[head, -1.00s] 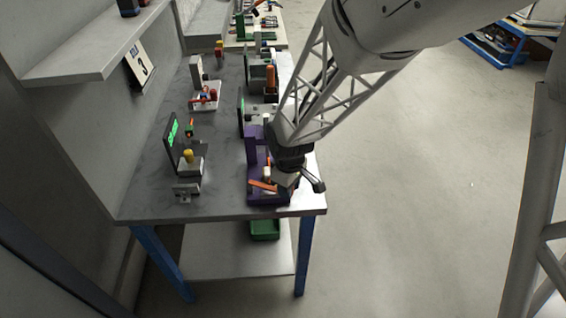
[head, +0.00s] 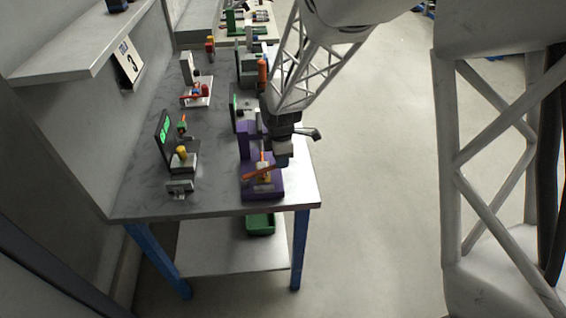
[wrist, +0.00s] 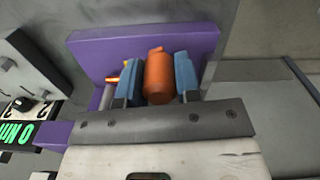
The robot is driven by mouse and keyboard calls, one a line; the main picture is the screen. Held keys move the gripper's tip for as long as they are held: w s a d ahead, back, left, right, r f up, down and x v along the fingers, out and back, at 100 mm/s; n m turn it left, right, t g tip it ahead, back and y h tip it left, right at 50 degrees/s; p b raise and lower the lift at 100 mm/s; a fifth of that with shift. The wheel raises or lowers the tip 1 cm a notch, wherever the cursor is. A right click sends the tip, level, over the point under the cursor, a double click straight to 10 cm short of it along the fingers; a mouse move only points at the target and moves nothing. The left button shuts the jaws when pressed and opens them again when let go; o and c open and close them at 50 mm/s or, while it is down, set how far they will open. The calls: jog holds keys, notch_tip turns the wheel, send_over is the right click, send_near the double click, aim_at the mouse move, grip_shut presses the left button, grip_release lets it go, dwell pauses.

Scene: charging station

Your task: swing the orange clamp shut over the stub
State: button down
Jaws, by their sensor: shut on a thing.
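The purple fixture (head: 247,194) stands at the front right of the bench, with an upright back part. It also shows in the wrist view (wrist: 90,50). An orange bar (head: 253,174) lies slanted across its front, and a short orange piece stands up behind it. My gripper (head: 281,160) is at the fixture's right side, over its base. In the wrist view the blue fingers of my gripper (wrist: 158,82) are shut on a rounded orange part (wrist: 158,76), taken to be the orange clamp. I cannot clearly pick out the stub.
A station with a green-lit display (head: 164,130) and a yellow-topped block (head: 182,157) stands to the left. A small grey bracket (head: 179,187) sits near the front edge. More stations stand behind. Bare bench lies between the left station and the purple fixture.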

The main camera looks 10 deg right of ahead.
jog(key=shift+w+a+n, duration=0.2)
jog(key=shift+w+n, duration=0.15)
jog(key=shift+n, duration=0.05)
jog(key=c, duration=0.8)
grip_release()
jog(key=shift+r, duration=0.1)
jog(key=shift+r, duration=3.8)
jog(key=shift+r, duration=0.1)
